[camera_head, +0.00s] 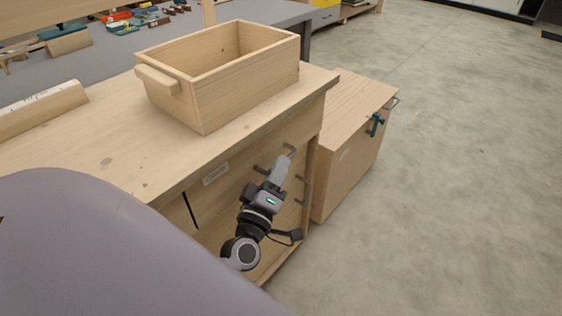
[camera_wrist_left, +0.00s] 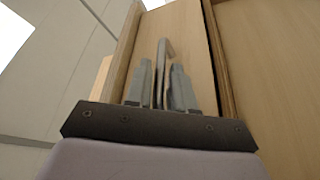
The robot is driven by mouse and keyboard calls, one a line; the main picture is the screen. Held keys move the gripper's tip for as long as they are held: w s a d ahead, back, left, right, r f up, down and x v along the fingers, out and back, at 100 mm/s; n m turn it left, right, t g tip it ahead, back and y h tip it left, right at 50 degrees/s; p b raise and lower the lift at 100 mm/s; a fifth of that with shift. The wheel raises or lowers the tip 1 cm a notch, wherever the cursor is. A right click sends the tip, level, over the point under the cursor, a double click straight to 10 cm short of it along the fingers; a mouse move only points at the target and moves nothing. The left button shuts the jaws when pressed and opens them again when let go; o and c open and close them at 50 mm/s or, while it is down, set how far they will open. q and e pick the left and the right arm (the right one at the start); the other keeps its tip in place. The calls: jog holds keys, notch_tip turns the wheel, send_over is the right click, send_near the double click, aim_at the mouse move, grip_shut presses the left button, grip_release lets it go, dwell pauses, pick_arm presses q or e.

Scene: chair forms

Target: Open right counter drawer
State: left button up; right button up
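The wooden counter (camera_head: 110,135) has drawer fronts on its right-facing side, with a small label (camera_head: 215,174) and grey bar handles. One handle (camera_head: 291,149) shows just past the tip of my left gripper (camera_head: 281,166). In the left wrist view, a grey handle (camera_wrist_left: 164,55) stands between the two fingers of my left gripper (camera_wrist_left: 161,85), in front of a wooden drawer front (camera_wrist_left: 190,45). The fingers are close to the handle on both sides; whether they press on it is unclear. The drawer front looks flush with the counter. My right gripper is out of view.
An open wooden box (camera_head: 245,85) stands on the counter top. A lower wooden cabinet (camera_head: 350,150) with a teal clamp-like piece (camera_head: 376,124) stands close beyond the counter's right end. The concrete floor (camera_head: 460,200) on the right is clear.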

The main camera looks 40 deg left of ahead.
pick_arm(q)
jog(key=shift+x, duration=1.1)
grip_shut()
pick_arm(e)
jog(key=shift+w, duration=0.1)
pick_arm(q)
jog(key=shift+d, duration=0.15)
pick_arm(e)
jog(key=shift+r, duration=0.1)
